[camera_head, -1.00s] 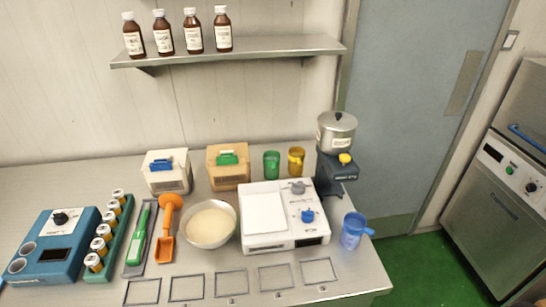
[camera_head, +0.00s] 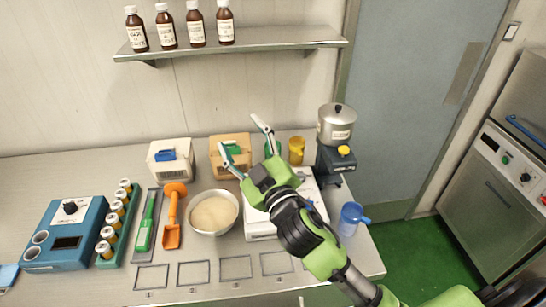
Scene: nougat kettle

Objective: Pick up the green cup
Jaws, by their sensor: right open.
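The green cup (camera_head: 277,147) stands at the back of the table, left of the yellow cup (camera_head: 296,150). I cannot tell whether the finger touches the cup. My left gripper is not in view.
A white box (camera_head: 170,178), a bowl (camera_head: 236,212) and an orange scoop (camera_head: 171,237) stand left of my right arm. A silver pot on a dark stand (camera_head: 336,128) and a blue jug (camera_head: 349,222) are to the right. A shelf with bottles (camera_head: 270,45) hangs above.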

